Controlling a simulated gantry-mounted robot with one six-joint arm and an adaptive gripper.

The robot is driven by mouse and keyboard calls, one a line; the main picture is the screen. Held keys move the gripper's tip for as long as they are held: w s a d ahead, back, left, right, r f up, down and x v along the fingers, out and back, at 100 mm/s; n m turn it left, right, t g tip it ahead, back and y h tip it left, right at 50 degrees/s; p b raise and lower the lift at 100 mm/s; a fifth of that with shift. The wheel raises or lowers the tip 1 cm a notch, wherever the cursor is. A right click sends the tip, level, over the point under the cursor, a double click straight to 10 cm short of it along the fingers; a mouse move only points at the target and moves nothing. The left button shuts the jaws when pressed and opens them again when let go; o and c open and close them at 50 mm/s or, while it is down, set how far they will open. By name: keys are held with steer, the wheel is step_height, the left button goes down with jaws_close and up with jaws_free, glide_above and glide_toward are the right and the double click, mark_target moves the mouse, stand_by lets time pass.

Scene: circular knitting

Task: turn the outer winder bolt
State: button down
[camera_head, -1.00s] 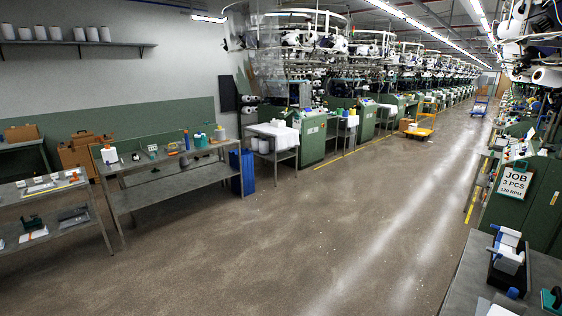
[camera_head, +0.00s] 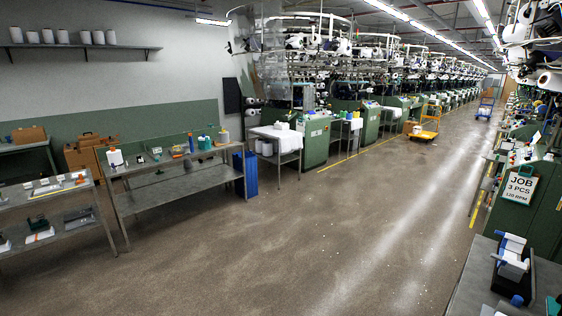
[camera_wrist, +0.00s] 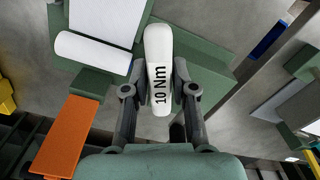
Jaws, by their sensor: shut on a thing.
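In the wrist view, my gripper (camera_wrist: 159,82) is shut on a white handle (camera_wrist: 157,45) marked "10 Nm", with one finger on each side of it. The handle points up the picture, and what its far end joins cannot be seen. My gripper is not in the head view. I cannot make out the outer winder bolt in either view.
The wrist view shows a white roll (camera_wrist: 92,52) and an orange bar (camera_wrist: 66,137) at left, close to my gripper. The aisle floor (camera_head: 330,240) is clear.

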steer(key=shift+r+p, duration=1.5)
steer(key=shift+r, duration=0.15)
steer(key=shift+r, duration=0.1)
steer(key=shift+r+p, duration=0.3)
steer(key=shift+p, duration=0.05)
step_height(320, 180, up, 7)
steer(key=p, duration=0.5)
steer(key=shift+f, duration=0.2)
steer(key=w+a+n+b, duration=0.3)
steer(key=w+a+n, duration=0.85)
steer(key=a, duration=0.65)
steer(key=w+a+r+n+b, duration=0.15)
steer(key=a+n, duration=0.25)
steer(key=a, duration=0.4)
steer(key=w+a+r+n, duration=0.1)
steer(key=w+a+n, duration=0.2)
steer(key=a, duration=0.6)
steer(key=w+a+r+n+b, duration=0.15)
steer(key=a+n, duration=0.25)
steer(key=a, duration=0.4)
step_height(320, 180, up, 17)
steer(key=p, duration=1.8)
steer(key=shift+w+p, duration=0.3)
steer(key=shift+w, duration=0.1)
